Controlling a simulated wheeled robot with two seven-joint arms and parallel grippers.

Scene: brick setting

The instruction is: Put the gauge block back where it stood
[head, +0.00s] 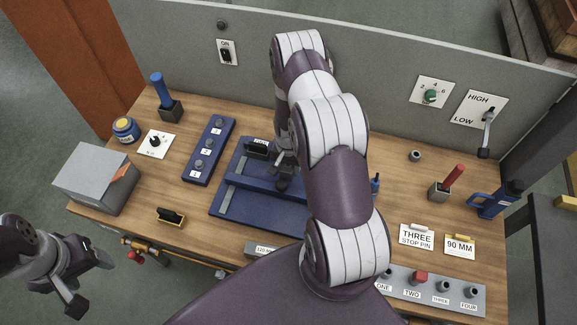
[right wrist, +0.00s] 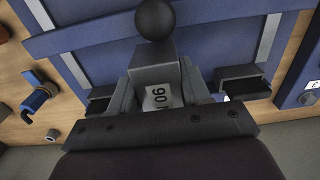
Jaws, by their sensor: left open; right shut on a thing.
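The gauge block (right wrist: 155,95), grey with a white label reading 90, is between the fingers of my right gripper (right wrist: 160,98) in the right wrist view. My right gripper (head: 283,180) is shut on it over the blue fixture (head: 228,200). In the head view my right arm covers part of the fixture, and the held block is not clearly visible. I cannot tell whether the block touches the fixture. A yellow-topped 90 MM card (head: 460,246) lies at the right of the bench. My left gripper (head: 88,278) is open and empty, off the bench's front left.
A block marked 120 (head: 265,250) is partly hidden at the front. A numbered pin rack (head: 455,299) holds a red pin. A grey box (head: 95,178), black-handled stamp (head: 171,216) and blue three-button strip (head: 208,150) stand left. A grey panel (head: 370,60) bounds the back.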

